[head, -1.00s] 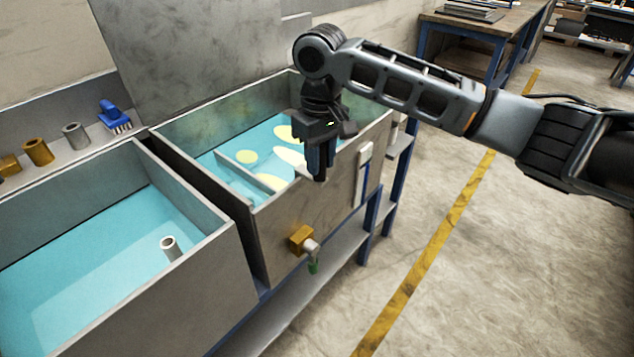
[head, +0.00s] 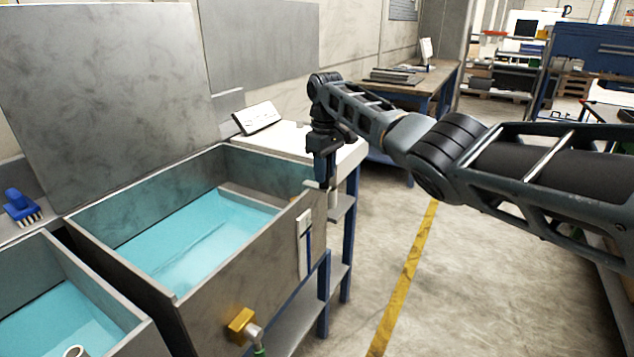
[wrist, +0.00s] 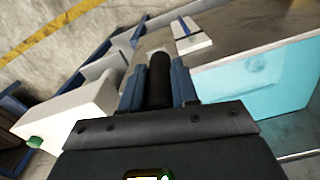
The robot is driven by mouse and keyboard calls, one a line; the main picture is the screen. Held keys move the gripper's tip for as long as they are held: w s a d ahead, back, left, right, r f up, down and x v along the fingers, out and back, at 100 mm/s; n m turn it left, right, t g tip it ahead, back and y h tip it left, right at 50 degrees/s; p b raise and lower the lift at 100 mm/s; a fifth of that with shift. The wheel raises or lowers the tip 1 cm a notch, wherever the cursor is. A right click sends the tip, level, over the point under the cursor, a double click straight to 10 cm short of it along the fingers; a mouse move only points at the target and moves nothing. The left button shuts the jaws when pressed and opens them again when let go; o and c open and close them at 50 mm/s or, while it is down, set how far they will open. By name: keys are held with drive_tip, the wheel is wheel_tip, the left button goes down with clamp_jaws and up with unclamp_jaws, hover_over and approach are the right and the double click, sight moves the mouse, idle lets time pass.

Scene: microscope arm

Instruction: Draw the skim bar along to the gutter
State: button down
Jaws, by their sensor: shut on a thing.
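My gripper (head: 327,176) is at the right end of the grey tank (head: 235,275), over its front right corner. In the wrist view my gripper (wrist: 158,82) is shut on an upright-looking dark round handle (wrist: 159,78), taken to be the skim bar's grip. A grey strip (head: 250,197) crosses the right end of the blue bath. I cannot tell whether it is the skim bar, the gutter edge or both together. The open liquid (head: 195,238) shows no yellow patches. The lower end of the handle is hidden.
A second tank (head: 75,322) stands at the left, with a blue brush (head: 22,207) behind it. A brass valve (head: 241,325) and a white gauge strip (head: 304,243) project from the tank's front. A white slanted panel (head: 258,118) stands behind the right end. Floor at the right is clear.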

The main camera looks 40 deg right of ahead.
drive_tip(key=shift+w+d, duration=0.35)
drive_tip(key=shift+d, duration=0.3)
drive_tip(key=shift+r, duration=0.1)
drive_tip(key=c, duration=0.8)
unclamp_jaws()
drive_tip(key=shift+c, duration=0.2)
wheel_tip(320, 180, up, 8)
drive_tip(key=shift+f+b, duration=0.15)
drive_tip(key=shift+b, duration=0.3)
drive_tip(key=shift+s, duration=0.15)
